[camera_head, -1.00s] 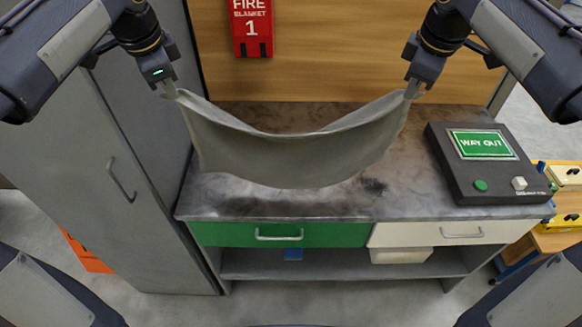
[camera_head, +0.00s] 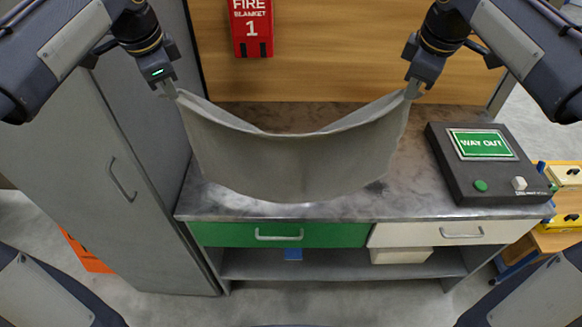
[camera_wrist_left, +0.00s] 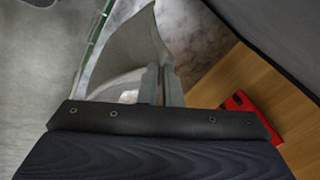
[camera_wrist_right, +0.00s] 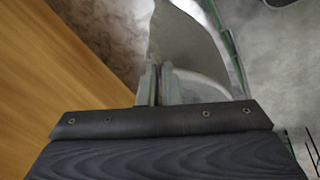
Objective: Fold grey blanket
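The grey blanket (camera_head: 290,165) hangs in the air above the worktop, sagging in the middle between my two grippers. My left gripper (camera_head: 171,92) is shut on its upper left corner. My right gripper (camera_head: 412,90) is shut on its upper right corner. In the left wrist view the fingers (camera_wrist_left: 160,85) are close together with the blanket (camera_wrist_left: 135,45) beyond them. In the right wrist view the fingers (camera_wrist_right: 159,85) are also close together at the blanket (camera_wrist_right: 185,45). The lower edge hangs in front of the worktop; whether it touches is hard to tell.
The worktop (camera_head: 420,195) has dark smudges. A black WAY OUT box (camera_head: 490,180) with buttons stands at its right. A red fire blanket case (camera_head: 252,28) is on the wooden back wall. A grey cabinet (camera_head: 100,180) stands left. A green drawer (camera_head: 330,235) and white drawer (camera_head: 400,236) are below.

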